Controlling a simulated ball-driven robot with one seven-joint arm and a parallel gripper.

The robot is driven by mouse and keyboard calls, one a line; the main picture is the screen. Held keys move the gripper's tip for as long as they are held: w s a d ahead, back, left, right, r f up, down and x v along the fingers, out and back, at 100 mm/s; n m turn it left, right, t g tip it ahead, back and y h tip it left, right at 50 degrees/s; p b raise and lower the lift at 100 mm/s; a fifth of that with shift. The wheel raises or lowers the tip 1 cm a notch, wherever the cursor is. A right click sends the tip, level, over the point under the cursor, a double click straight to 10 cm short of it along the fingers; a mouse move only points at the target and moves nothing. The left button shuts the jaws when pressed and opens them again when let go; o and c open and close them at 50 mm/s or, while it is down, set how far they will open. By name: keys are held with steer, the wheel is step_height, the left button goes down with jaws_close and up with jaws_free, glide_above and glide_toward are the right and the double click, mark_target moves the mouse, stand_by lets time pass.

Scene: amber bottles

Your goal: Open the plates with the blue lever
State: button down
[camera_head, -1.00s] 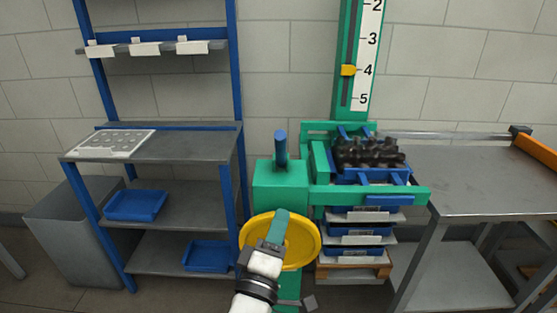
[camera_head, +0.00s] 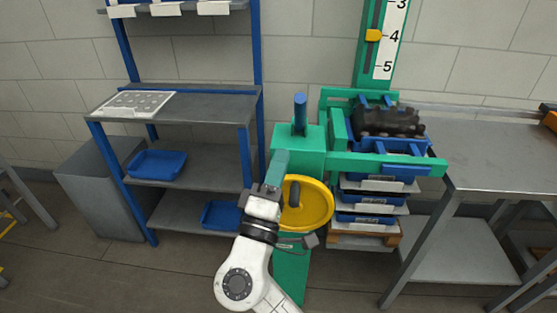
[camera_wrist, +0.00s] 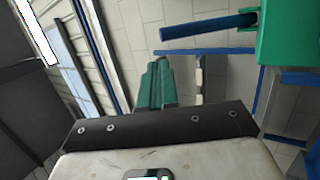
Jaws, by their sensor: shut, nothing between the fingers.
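The blue lever (camera_head: 300,113) stands upright on top of the green machine housing (camera_head: 299,146). In the wrist view the blue lever (camera_wrist: 209,26) juts out sideways from the green housing (camera_wrist: 288,34), clear of the fingers. My gripper (camera_head: 278,163) has green fingers, shut and empty. It is in front of the housing's lower left, below the lever and not touching it. It also shows in the wrist view (camera_wrist: 160,66). The green frame (camera_head: 375,160) right of the housing holds a dark bottle-like load (camera_head: 388,122) over blue parts; I cannot tell which parts are the plates.
A yellow handwheel (camera_head: 318,205) is on the housing's front, close beside my gripper. A shelf rack (camera_head: 185,106) with blue bins (camera_head: 157,164) stands left. A metal table (camera_head: 490,170) stands right. Blue crates (camera_head: 372,201) are stacked under the frame. Floor is free in front.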

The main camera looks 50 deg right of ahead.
mark_target(298, 103)
steer(key=p+x, duration=0.3)
steer(key=x, duration=0.7)
steer(key=shift+w+d+r, duration=0.15)
steer(key=shift+d, duration=0.15)
steer(key=shift+w+p, duration=0.1)
steer(key=shift+p, duration=0.2)
